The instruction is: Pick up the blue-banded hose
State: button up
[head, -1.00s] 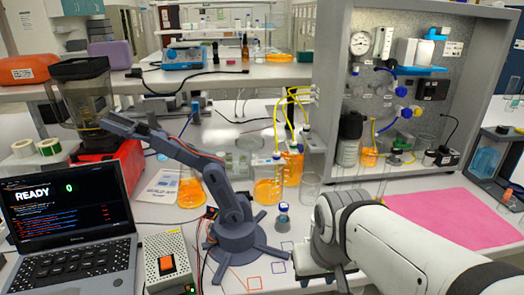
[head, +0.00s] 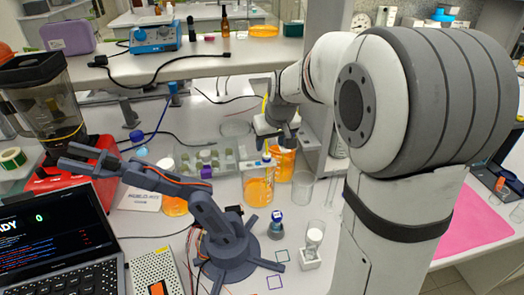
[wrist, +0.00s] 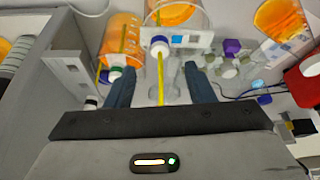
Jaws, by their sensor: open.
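The blue-banded hose (wrist: 161,88) is a yellow tube with a white, blue-marked end piece. In the wrist view it runs between the two dark fingers of my gripper (wrist: 157,73), which are open with a gap on both sides. In the head view my gripper (head: 286,137) is above the orange-filled vessels, and the hose (head: 265,145) shows just left of it, its end over a beaker (head: 258,188) of orange liquid.
Another orange-filled vessel (head: 280,165) and an empty glass beaker (head: 302,190) stand close to my gripper. A small grey arm (head: 215,230) stands in front, left of a small blue-capped bottle (head: 276,222). A shelf (head: 200,72) spans behind, and a grey panel edge (head: 318,130) is near my arm.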

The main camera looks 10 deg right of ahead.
aim_at(267, 155)
jog(key=x, duration=0.2)
jog(key=p+x, duration=0.1)
jog(key=x, duration=0.1)
jog(key=p+x, duration=0.1)
jog(key=x, duration=0.2)
jog(key=shift+s+d+f, duration=0.1)
jog(key=shift+s+f, duration=0.05)
jog(key=shift+s, duration=0.1)
jog(key=shift+c, duration=0.2)
grip_shut()
